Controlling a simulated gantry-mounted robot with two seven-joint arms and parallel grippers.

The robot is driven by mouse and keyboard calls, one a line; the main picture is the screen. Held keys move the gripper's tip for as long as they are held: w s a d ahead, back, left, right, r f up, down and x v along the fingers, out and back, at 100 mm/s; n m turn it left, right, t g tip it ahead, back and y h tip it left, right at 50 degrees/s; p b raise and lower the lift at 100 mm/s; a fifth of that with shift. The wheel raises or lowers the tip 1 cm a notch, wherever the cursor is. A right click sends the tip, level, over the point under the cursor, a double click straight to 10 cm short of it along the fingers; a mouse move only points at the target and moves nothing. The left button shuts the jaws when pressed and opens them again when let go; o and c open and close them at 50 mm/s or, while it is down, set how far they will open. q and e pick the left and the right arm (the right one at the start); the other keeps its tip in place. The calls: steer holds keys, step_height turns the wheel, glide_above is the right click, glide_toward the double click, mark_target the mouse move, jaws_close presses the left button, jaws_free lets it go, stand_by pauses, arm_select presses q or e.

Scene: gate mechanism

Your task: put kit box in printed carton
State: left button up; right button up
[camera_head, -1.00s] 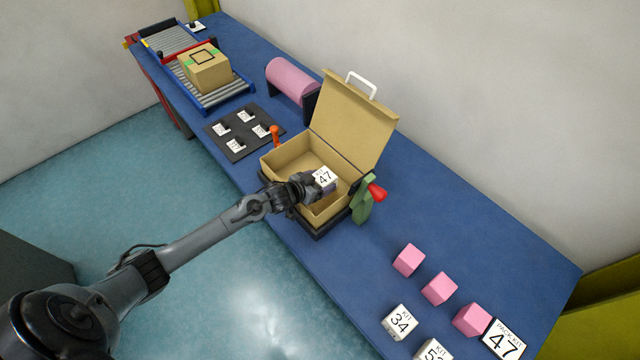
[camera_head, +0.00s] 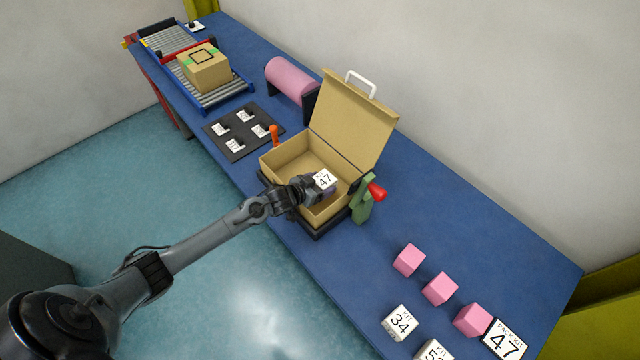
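An open cardboard carton (camera_head: 285,157) with its lid (camera_head: 352,122) standing up and a white handle sits in a dark frame on the blue table. The kit box marked 47 (camera_head: 325,179) is at the carton's right part, its white top face showing. My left gripper (camera_head: 312,187) reaches over the carton's front edge and is at the kit box; its fingers are largely hidden, and it appears to hold the box. I cannot tell whether the box touches the carton floor. My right gripper is not in view.
A green post with a red knob (camera_head: 377,192) stands right of the carton, an orange lever (camera_head: 274,133) at left. Pink cubes (camera_head: 408,259), kit box 34 (camera_head: 400,322) and a PACK KIT 47 sign (camera_head: 504,340) are front right. A conveyor (camera_head: 222,97) carries a closed carton (camera_head: 206,70).

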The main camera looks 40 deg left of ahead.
arm_select(q)
steer(key=o, duration=0.4)
steer(key=shift+s+f, duration=0.2)
steer(key=shift+f, duration=0.2)
steer(key=shift+r, duration=0.35)
steer(key=r+p+v, duration=0.1)
steer(key=p+v, duration=0.1)
steer(key=v, duration=1)
steer(key=s+d+r+g, duration=0.1)
steer(key=s+d+g, duration=0.2)
steer(key=s+d, duration=0.2)
steer(key=s+d+r+g, duration=0.1)
steer(key=s+d+g, duration=0.2)
steer(key=s, duration=0.6)
steer(key=s+d+r+g+y, duration=0.1)
steer(key=s+d+g, duration=0.1)
steer(key=s+d, duration=0.6)
steer(key=shift+r+m+g, duration=0.2)
steer(key=shift+m+g, duration=0.2)
